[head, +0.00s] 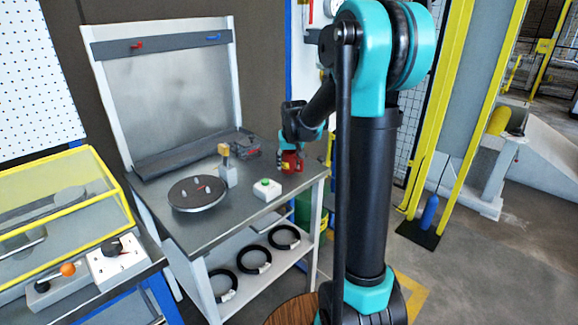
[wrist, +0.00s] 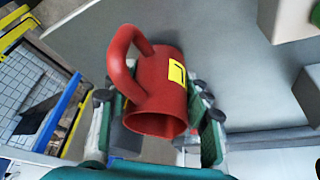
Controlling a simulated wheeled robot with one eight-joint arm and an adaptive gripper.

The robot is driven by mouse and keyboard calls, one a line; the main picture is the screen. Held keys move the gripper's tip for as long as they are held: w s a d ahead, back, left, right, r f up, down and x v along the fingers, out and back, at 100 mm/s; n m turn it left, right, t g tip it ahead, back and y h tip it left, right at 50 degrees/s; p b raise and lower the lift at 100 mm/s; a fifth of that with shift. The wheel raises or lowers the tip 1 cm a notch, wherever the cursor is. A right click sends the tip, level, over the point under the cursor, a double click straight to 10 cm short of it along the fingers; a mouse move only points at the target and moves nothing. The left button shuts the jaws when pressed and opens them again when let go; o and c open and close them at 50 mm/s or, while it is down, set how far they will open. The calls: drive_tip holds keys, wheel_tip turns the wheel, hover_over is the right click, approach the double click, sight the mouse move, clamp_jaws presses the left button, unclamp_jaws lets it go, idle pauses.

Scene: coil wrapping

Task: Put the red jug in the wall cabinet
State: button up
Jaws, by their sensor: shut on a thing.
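The red jug (wrist: 160,95) has a thick loop handle and a yellow label. Its round end faces my wrist camera and its handle points to the upper left. My gripper (wrist: 155,112) is shut on the jug's body, one finger on each side. In the head view my gripper (head: 292,150) is at the right end of the workbench, with the jug (head: 291,162) partly hidden below it. I cannot tell whether the jug touches the bench. I cannot make out the wall cabinet in either view; my arm hides part of the background.
Yellow posts and a blue bottle (head: 430,213) stand at right.

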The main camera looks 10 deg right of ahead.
drive_tip(key=shift+f, duration=0.5)
drive_tip(key=o, duration=1.3)
drive_tip(key=shift+f, duration=0.1)
drive_tip(key=shift+o, duration=0.2)
